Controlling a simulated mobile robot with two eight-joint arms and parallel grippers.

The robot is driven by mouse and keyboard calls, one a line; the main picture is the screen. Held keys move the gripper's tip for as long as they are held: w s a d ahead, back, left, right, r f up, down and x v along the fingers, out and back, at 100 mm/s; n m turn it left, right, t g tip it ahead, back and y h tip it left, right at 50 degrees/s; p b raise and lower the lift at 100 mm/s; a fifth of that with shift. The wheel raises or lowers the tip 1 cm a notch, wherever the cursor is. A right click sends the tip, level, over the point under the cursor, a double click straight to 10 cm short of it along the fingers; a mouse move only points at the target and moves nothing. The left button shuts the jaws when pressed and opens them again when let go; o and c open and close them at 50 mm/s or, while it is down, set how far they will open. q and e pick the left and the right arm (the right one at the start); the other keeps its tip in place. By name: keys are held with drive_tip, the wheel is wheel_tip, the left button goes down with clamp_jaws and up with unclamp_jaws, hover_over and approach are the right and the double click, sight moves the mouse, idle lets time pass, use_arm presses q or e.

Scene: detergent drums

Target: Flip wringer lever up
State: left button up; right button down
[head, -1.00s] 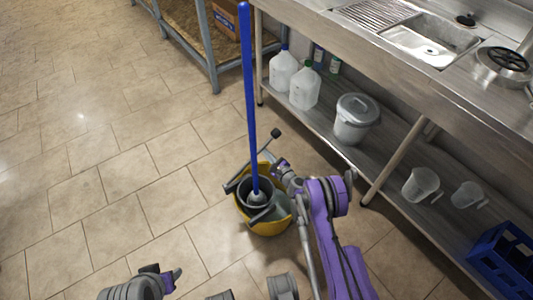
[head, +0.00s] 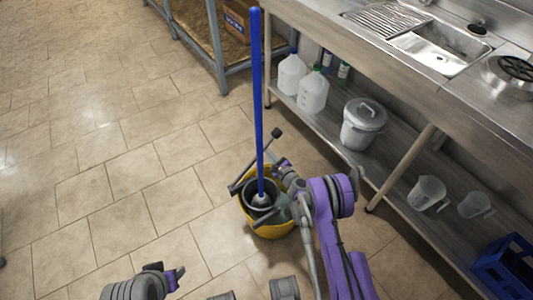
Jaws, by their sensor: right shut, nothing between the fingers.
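The yellow mop bucket (head: 272,232) stands on the tiled floor with a dark grey wringer (head: 247,212) in its top. A blue mop handle (head: 257,100) rises upright from it. The wringer lever (head: 258,152) is a thin dark bar with a black grip at its end, slanting up to the right behind the mop handle. My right gripper (head: 283,166) is shut and empty, at the bucket's back right, just below the lever's grip. Whether it touches the lever is unclear. My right arm hides part of the bucket's right side. My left gripper (head: 177,277) is low at the left, away from the bucket; its opening is unclear.
A steel sink counter (head: 440,95) runs along the right. Its lower shelf (head: 395,185) holds white jugs (head: 312,93), a lidded grey bucket (head: 362,124), clear measuring jugs (head: 427,192) and a blue crate (head: 508,266). A rack stands at the back. The floor at left is free.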

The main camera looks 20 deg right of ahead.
use_arm(q)
drive_tip(key=shift+w+d+p, duration=0.15)
drive_tip(key=shift+p, duration=0.3)
use_arm(e)
drive_tip(key=d+f+v, duration=0.1)
drive_tip(key=v, duration=0.8)
drive_tip(key=shift+f, duration=0.35)
use_arm(q)
drive_tip(key=shift+r, duration=0.15)
use_arm(e)
drive_tip(key=shift+s, duration=0.1)
use_arm(q)
drive_tip(key=shift+w+p+v, duration=0.15)
drive_tip(key=shift+p+v, duration=0.75)
drive_tip(key=shift+v, duration=0.05)
drive_tip(key=shift+w+p+v, duration=0.1)
drive_tip(key=shift+p+v, duration=0.75)
drive_tip(key=shift+v, duration=0.15)
use_arm(e)
drive_tip(key=shift+d+f+m+g+h, duration=0.1)
drive_tip(key=shift+d+m+g+h, duration=0.35)
drive_tip(key=shift+d+g+h, duration=0.45)
drive_tip(key=shift+d+f+m+g+h, duration=0.1)
drive_tip(key=shift+d+m+g+h, duration=0.5)
drive_tip(key=shift+h, duration=0.5)
use_arm(q)
drive_tip(key=shift+r, duration=0.1)
use_arm(e)
drive_tip(key=shift+a, duration=0.1)
